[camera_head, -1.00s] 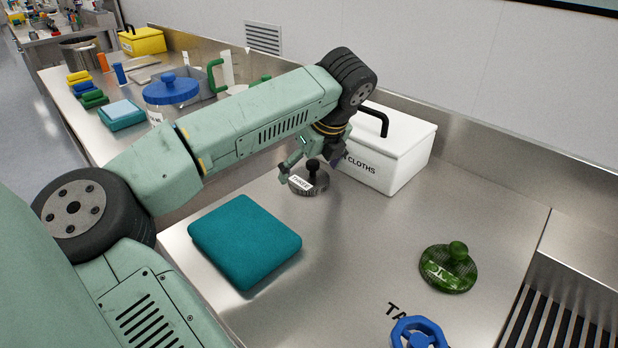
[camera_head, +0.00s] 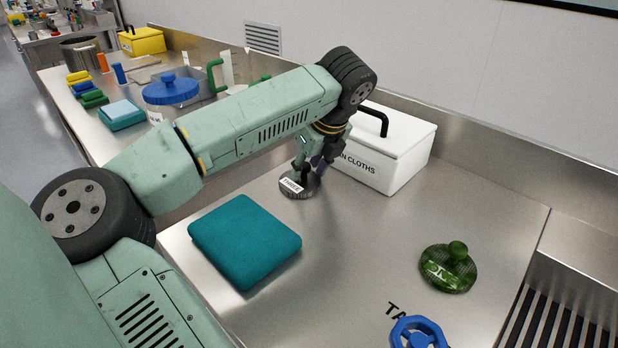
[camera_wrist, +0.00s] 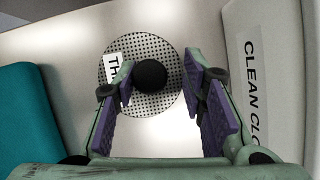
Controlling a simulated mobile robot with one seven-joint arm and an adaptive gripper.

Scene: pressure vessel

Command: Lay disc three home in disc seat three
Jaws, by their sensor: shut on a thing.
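Disc three (camera_head: 299,186) is a dark round perforated plate with a white label and a black knob. It is on or just above the steel table in front of the white box. The wrist view shows its perforated face (camera_wrist: 152,48) and part of the label. My gripper (camera_head: 311,167) is at the disc from above, its fingers on either side of the knob and shut on it. It also shows in the wrist view (camera_wrist: 158,72). I cannot make out disc seat three in these frames.
A white clean-cloths box (camera_head: 390,150) stands close right of my gripper. A folded teal cloth (camera_head: 244,240) lies in front to the left. A green knobbed disc (camera_head: 447,272) and a blue handwheel (camera_head: 418,333) are at right. The middle of the table is clear.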

